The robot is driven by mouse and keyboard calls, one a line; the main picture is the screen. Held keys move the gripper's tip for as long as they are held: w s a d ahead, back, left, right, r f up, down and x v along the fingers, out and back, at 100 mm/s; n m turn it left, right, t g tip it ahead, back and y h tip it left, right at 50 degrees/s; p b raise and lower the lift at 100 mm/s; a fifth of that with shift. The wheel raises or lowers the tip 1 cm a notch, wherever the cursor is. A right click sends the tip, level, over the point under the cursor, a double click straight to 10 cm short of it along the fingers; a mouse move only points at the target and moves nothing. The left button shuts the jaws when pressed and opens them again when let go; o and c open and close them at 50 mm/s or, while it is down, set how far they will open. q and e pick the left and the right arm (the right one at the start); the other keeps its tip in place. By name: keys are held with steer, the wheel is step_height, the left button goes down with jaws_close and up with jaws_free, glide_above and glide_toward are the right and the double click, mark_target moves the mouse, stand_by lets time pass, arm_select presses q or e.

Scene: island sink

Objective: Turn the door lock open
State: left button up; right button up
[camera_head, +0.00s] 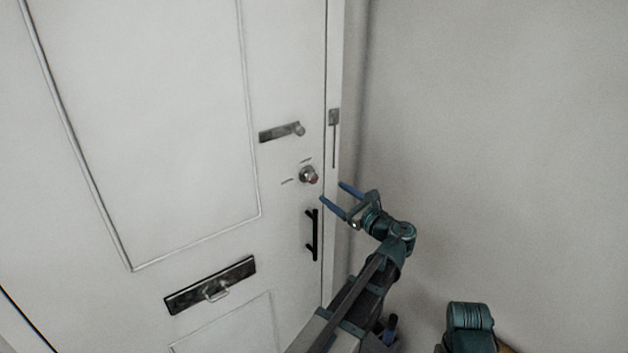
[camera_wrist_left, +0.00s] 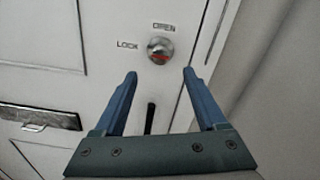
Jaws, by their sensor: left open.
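The door lock is a round silver knob (camera_head: 309,174) with a red mark, on a white door (camera_head: 190,120) near its right edge. In the left wrist view the knob (camera_wrist_left: 160,49) sits beyond the fingertips, roughly centred between them, with "OPEN" printed above it and "LOCK" to its left. The red mark looks roughly level there. My left gripper (camera_head: 331,191) is open and empty, just right of and below the knob in the head view, apart from it. Its two blue fingers also show in the left wrist view (camera_wrist_left: 160,75). My right gripper is not visible.
A black pull handle (camera_head: 312,235) is below the knob. A metal latch (camera_head: 282,132) is above it. A mail slot (camera_head: 210,285) is lower left on the door. A bare wall (camera_head: 490,140) lies to the right.

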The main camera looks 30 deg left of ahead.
mark_target(315, 180)
arm_select(q)
steer(key=x, duration=1)
steer(key=shift+w+a, duration=0.1)
steer(key=shift+a, duration=0.05)
jaws_close()
